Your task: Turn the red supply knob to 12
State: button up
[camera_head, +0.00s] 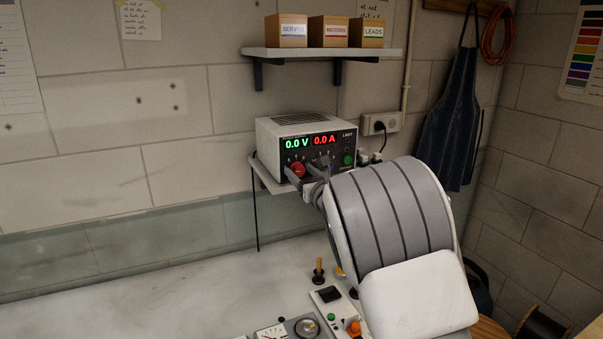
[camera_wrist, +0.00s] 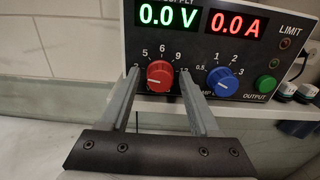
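The red supply knob (camera_wrist: 159,75) is on the front of the power supply, below the green display reading 0.0 V. Its dial shows 5, 6 and 9, with labels at both sides partly covered by my fingers; 12 is at the right. I cannot tell clearly where its pointer mark points. My gripper (camera_wrist: 158,82) is open, one finger on each side of the knob, with a small gap showing on both sides. The head view also shows the red knob (camera_head: 298,169) between my fingers, on the power supply (camera_head: 300,122).
A blue knob (camera_wrist: 223,81) sits just right of my right finger, with a green output button (camera_wrist: 265,84) beyond it. The supply stands on a small wall shelf (camera_head: 266,178). Bench controls (camera_head: 305,326) lie below my arm. A higher shelf (camera_head: 322,53) holds boxes.

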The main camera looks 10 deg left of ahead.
grip_shut()
jog(key=shift+f+b, duration=0.1)
jog(key=shift+b, duration=0.3)
